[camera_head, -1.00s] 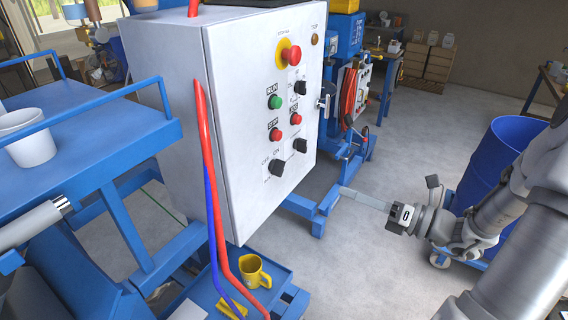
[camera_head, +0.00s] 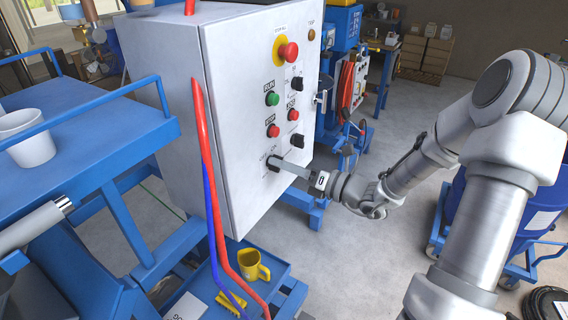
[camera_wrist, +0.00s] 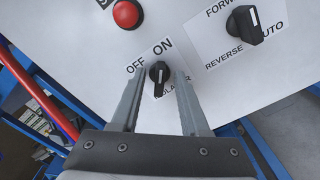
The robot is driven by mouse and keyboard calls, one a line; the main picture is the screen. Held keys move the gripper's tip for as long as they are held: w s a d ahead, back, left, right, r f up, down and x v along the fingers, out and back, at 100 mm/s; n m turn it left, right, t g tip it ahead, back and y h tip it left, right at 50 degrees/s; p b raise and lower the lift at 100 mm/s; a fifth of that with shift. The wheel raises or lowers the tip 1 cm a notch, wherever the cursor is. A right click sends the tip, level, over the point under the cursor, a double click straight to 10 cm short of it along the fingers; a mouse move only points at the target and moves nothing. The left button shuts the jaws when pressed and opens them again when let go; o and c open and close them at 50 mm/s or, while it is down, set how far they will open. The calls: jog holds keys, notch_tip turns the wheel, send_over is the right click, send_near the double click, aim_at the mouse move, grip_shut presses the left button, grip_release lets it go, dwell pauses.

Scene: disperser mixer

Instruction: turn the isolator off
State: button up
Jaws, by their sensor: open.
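The isolator knob (camera_wrist: 159,74) is a small black rotary switch on a white label at the bottom left of the grey control panel's front. OFF is printed to its upper left and ON above it. Its white pointer line looks roughly upright, toward ON. In the head view the knob (camera_head: 272,163) is partly covered by my fingertips. My gripper (camera_head: 283,164) reaches in from the right. In the wrist view its two fingers stand open, one on each side of the knob, with gaps visible. I cannot tell how deep the fingertips sit around it.
A FORWARD/REVERSE/AUTO knob (camera_wrist: 245,25) and a red button (camera_wrist: 127,13) sit close by on the panel (camera_head: 240,110). Red and blue cables (camera_head: 206,170) run down the panel's left edge. A yellow mug (camera_head: 252,265) stands on a low blue tray.

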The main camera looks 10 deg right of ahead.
grip_shut()
jog(key=shift+n, duration=0.3)
dwell(0.4)
jog(key=n+b, duration=1.5)
jog(key=shift+s+a+f, duration=0.1)
jog(key=shift+s+a, duration=0.05)
jog(key=shift+a, duration=0.1)
jog(key=shift+n, duration=0.3)
